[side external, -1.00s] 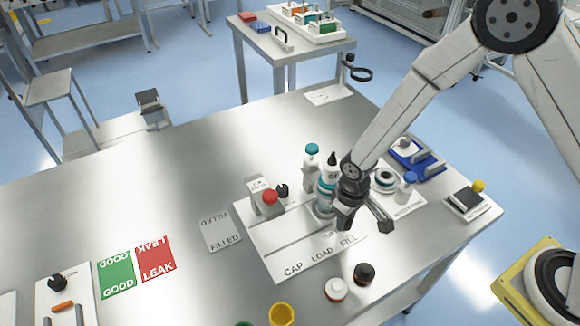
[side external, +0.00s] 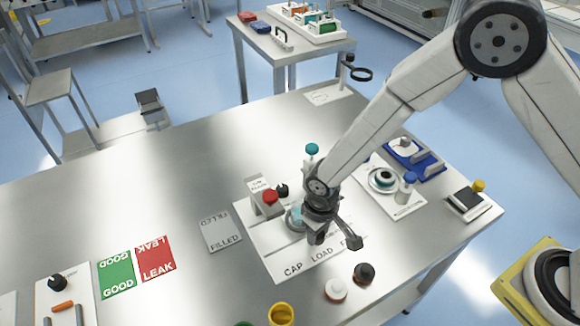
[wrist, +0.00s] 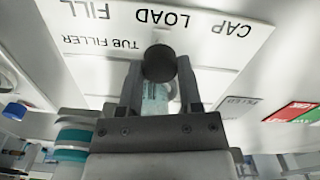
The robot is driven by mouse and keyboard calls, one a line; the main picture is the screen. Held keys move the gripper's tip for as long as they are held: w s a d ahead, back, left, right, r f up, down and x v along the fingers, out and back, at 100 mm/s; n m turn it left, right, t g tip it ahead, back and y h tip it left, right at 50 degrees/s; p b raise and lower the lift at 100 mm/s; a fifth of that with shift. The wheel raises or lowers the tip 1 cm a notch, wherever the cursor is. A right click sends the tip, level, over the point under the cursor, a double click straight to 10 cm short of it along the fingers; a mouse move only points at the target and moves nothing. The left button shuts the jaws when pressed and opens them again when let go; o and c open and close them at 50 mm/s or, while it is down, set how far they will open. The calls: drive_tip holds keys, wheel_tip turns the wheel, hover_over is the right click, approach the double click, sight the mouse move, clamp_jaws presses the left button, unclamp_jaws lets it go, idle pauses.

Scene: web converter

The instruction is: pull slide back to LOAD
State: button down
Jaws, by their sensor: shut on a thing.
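The white tub filler board (side external: 268,236) carries the printed words CAP, LOAD and FILL along its front edge; they show upside down in the wrist view (wrist: 207,50). My gripper (side external: 318,236) is low over the board behind the word LOAD. In the wrist view my gripper (wrist: 160,82) is shut on the slide's dark round knob (wrist: 160,62). A pale teal, translucent tub (wrist: 155,98) shows between the fingers; its grey-blue edge shows left of my gripper in the side view (side external: 295,218). My wrist hides most of the slide.
A capper post with a red knob (side external: 270,196) stands left of my gripper. A teal-capped bottle (side external: 312,150) stands behind it.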

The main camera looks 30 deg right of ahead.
drive_tip(key=shift+c, duration=1.3)
unclamp_jaws()
drive_tip(key=shift+r, duration=0.15)
drive_tip(key=shift+r, duration=3.8)
drive_tip(key=shift+d, duration=0.1)
drive_tip(key=s+d+r+m+t, duration=0.1)
drive_tip(key=s+d+r, duration=0.1)
drive_tip(key=d, duration=0.5)
drive_tip(key=s+d+r+m, duration=0.1)
drive_tip(key=s+d+r, duration=0.2)
drive_tip(key=d, duration=0.4)
drive_tip(key=s+d+r+m+t, duration=0.1)
drive_tip(key=s+d+r, duration=0.2)
drive_tip(key=d, duration=0.4)
drive_tip(key=shift+r+t, duration=0.25)
drive_tip(key=shift+t, duration=0.05)
